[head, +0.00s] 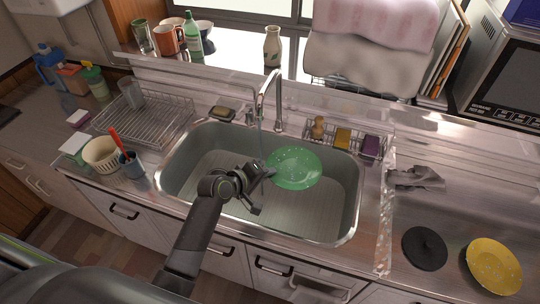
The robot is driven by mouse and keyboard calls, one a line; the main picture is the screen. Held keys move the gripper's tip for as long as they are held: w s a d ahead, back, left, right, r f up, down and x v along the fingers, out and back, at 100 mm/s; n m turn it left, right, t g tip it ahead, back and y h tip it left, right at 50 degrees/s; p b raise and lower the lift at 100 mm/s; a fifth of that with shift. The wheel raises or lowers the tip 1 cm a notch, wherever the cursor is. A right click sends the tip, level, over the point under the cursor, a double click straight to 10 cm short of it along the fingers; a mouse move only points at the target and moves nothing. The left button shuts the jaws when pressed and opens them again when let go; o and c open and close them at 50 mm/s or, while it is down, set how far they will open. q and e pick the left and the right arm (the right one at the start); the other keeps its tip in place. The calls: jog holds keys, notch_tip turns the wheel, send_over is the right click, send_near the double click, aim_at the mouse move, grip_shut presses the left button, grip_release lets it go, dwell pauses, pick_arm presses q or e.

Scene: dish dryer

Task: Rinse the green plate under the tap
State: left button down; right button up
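The green plate (297,169), with pale speckles, is over the right half of the steel sink (337,222), tilted with its face up. My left gripper (267,173) is at the plate's left rim and appears shut on it; the fingertips are small and partly hidden. The tap (272,93) arches over the back of the sink. A faint pale streak like running water drops from its spout, just left of the plate's rim. My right gripper is out of view.
A wire dish rack (146,122), bowl (101,154) and blue cup (131,164) with a red item stand left of the sink. A sponge caddy (372,145) is behind it. A black lid (425,248) and yellow plate (493,265) lie on the right counter.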

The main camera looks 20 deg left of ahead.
aim_at(278, 183)
pick_arm(q)
jog(key=d+r+p, duration=0.1)
jog(key=s+d+r+p, duration=0.1)
jog(key=d+r+p, duration=0.1)
jog(key=p, duration=0.1)
jog(key=shift+s+d+r, duration=0.1)
jog(key=shift+s+r, duration=0.1)
jog(key=shift+s, duration=0.1)
jog(key=shift+s+d+r+p, duration=0.2)
jog(key=shift+s+d+p, duration=0.05)
jog(key=shift+d+p, duration=0.15)
jog(key=shift+a, duration=0.1)
